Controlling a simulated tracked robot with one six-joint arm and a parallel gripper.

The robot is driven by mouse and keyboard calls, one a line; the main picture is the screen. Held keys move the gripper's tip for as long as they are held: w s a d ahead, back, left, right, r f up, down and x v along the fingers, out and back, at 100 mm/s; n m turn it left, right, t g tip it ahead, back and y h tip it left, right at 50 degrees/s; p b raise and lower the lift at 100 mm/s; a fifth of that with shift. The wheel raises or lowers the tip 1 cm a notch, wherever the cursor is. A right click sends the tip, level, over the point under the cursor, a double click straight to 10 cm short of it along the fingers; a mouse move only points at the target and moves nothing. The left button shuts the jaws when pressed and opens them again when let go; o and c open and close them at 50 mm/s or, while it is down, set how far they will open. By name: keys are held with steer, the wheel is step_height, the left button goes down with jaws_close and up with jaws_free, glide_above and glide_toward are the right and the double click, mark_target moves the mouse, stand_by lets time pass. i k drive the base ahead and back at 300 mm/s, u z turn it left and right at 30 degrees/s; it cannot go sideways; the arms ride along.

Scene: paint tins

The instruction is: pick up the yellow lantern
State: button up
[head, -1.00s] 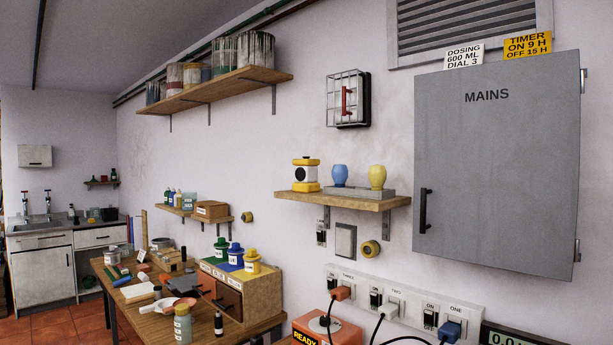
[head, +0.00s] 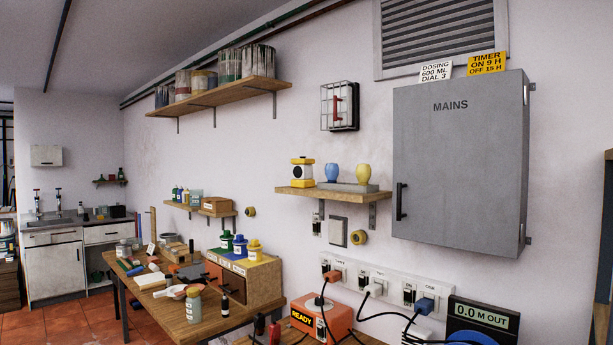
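A lantern-like object (head: 302,172) with yellow top and base, a white body and a black round spot stands upright at the left end of a small wooden wall shelf (head: 290,195). To its right on the same shelf, a blue rounded piece (head: 332,172) and a yellow rounded piece (head: 363,173) stand on a grey block (head: 346,187). My gripper is not in view.
A grey MAINS cabinet (head: 455,160) is on the wall right of the shelf. Below are a socket strip (head: 390,287) with plugs and cables, an orange READY box (head: 318,315) and a cluttered workbench (head: 215,320). A high shelf (head: 215,97) holds paint tins.

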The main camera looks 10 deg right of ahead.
mark_target(303, 169)
steer(key=k, duration=0.1)
steer(key=u, duration=0.35)
steer(key=i, duration=0.55)
steer(key=u, duration=0.75)
steer(key=i, duration=0.7)
steer(key=u, duration=0.35)
steer(key=i, duration=1.45)
steer(key=z, duration=0.95)
steer(key=i, duration=0.9)
steer(key=z, duration=0.6)
